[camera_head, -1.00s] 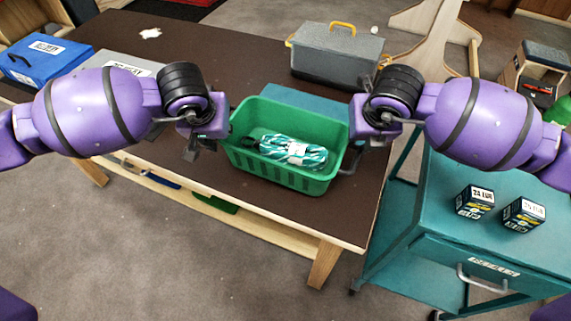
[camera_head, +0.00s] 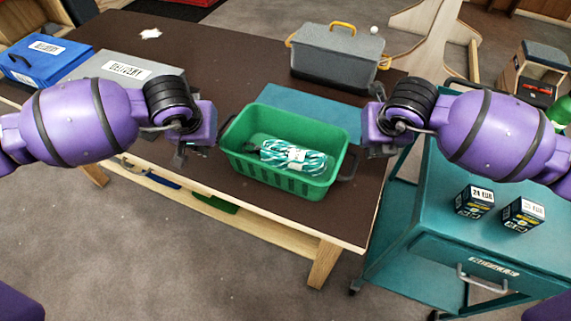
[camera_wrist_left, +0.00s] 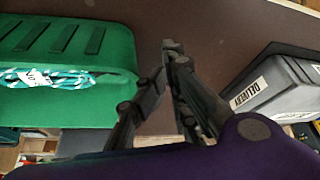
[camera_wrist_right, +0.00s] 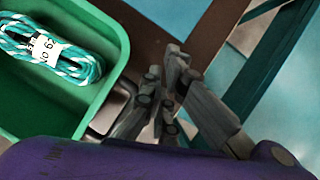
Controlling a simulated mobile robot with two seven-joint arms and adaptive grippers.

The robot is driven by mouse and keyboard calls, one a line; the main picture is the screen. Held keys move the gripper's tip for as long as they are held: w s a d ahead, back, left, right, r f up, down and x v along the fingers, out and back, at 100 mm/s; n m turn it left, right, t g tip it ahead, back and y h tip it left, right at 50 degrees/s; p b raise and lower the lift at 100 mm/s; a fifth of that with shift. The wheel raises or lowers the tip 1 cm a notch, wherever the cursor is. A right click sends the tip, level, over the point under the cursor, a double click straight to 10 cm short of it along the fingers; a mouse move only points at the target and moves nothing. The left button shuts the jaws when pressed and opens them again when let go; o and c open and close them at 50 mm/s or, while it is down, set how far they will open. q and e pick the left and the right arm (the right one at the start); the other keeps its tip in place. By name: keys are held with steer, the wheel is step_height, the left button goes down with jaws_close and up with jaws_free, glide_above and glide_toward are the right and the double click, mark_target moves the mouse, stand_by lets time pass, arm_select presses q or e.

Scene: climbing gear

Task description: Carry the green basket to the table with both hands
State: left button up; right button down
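The green basket (camera_head: 286,178) stands upright on the brown table (camera_head: 225,60), near its front edge. A coiled teal-and-white rope (camera_head: 293,157) with a white label lies inside it. A dark handle (camera_head: 347,168) sticks out at the basket's right end. My left gripper (camera_head: 183,158) is off the basket's left end, apart from it; in the left wrist view its fingers (camera_wrist_left: 169,60) converge with nothing between them. My right gripper (camera_head: 368,160) is just beyond the right end; in the right wrist view its fingers (camera_wrist_right: 164,68) lie close together and hold nothing visible.
A grey toolbox (camera_head: 335,58) with a yellow handle and a teal mat (camera_head: 310,108) are behind the basket. A grey box marked delivery (camera_head: 118,70) and a blue case (camera_head: 42,60) are at the left. A teal cabinet (camera_head: 480,235) with two small boxes stands at the right.

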arm_select(q)
steer(key=shift+o, duration=0.5)
steer(key=shift+a+f, duration=0.1)
steer(key=shift+a, duration=0.1)
arm_select(e)
steer(key=c, duration=2.5)
jaws_free()
steer(key=shift+d, duration=0.2)
steer(key=o, duration=0.4)
steer(key=shift+f, duration=0.1)
arm_select(q)
steer(key=v, duration=1.2)
arm_select(e)
steer(key=v, duration=1.2)
